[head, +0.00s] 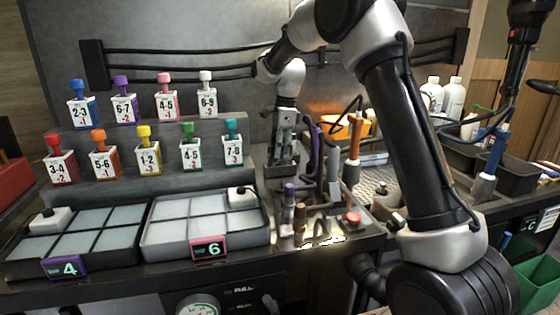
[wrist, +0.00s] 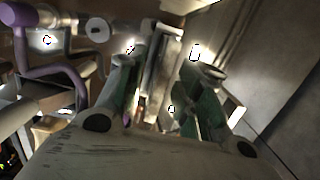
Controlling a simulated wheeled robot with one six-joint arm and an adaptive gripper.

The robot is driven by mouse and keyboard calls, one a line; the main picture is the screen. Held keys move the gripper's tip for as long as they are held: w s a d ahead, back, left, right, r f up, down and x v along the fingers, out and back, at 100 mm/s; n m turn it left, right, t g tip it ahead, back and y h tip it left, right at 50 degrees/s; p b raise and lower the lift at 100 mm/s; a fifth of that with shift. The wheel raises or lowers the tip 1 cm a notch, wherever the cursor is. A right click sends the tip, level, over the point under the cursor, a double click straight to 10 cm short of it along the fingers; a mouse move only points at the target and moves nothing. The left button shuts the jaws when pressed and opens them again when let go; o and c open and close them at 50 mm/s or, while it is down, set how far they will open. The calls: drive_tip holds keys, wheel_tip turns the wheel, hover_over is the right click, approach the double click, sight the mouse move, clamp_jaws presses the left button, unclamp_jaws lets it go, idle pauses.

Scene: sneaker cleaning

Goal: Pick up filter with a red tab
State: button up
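A white numbered block with a red top (head: 60,160), marked 3-4, stands at the left end of the lower shelf step. A small red round piece (head: 352,218) shows among the fixtures at the front right of the bench. My gripper (head: 283,158) points down behind the pipe fixtures, right of the shelf and apart from the red-topped block. In the wrist view the two dark green fingers (wrist: 155,100) stand apart, with a pale upright bar (wrist: 163,68) showing between them. I cannot tell whether they touch it.
Several blocks with other coloured tops fill the two shelf steps. Purple, grey and orange pipes (head: 318,160) crowd close to my gripper. White bottles (head: 453,95) stand at the back right.

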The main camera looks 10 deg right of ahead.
clamp_jaws()
idle(0.4)
